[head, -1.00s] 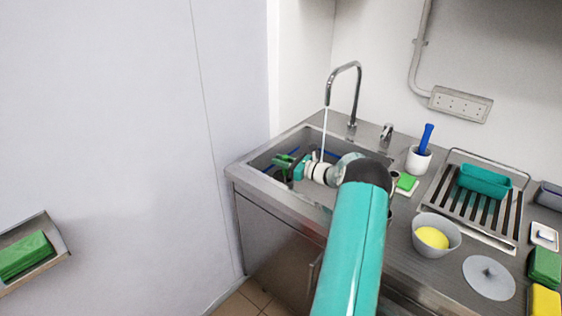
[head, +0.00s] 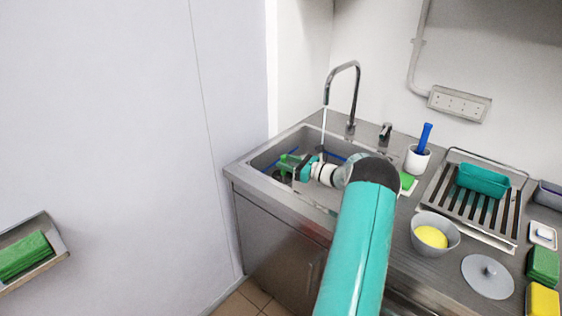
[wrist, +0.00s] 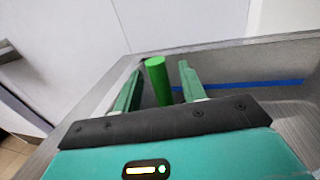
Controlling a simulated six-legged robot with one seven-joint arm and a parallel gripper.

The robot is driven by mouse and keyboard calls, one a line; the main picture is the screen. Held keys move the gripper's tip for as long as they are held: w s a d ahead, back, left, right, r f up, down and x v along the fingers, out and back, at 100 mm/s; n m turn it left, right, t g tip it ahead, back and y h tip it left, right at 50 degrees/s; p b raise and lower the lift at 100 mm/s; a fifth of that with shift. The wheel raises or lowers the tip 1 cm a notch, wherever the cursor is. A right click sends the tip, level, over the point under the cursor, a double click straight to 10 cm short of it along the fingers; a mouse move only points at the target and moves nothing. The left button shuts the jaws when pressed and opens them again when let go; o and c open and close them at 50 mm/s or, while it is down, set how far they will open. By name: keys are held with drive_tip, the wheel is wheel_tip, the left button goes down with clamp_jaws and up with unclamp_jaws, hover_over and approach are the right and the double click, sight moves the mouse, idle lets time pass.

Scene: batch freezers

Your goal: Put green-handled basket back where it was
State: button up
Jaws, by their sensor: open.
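A bright green upright handle (wrist: 158,82) stands between the two fingers of my gripper (wrist: 160,86) in the wrist view. The fingers are spread, with a visible gap on each side of the handle. In the head view my gripper (head: 290,166) is at the left part of the sink (head: 258,160), and a bit of bright green (head: 284,158) shows at its fingers. The basket body below the handle is hidden by my gripper and the sink, so I cannot tell what it rests on.
A tap (head: 352,95) rises behind the sink, with a thin stream falling near my arm. A white pot with a blue-handled tool (head: 417,160), a drying rack (head: 475,225) and a grey bowl (head: 435,247) stand right. A wall tray (head: 48,222) holds green cloths.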

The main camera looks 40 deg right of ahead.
drive_tip(key=shift+v, duration=2.25)
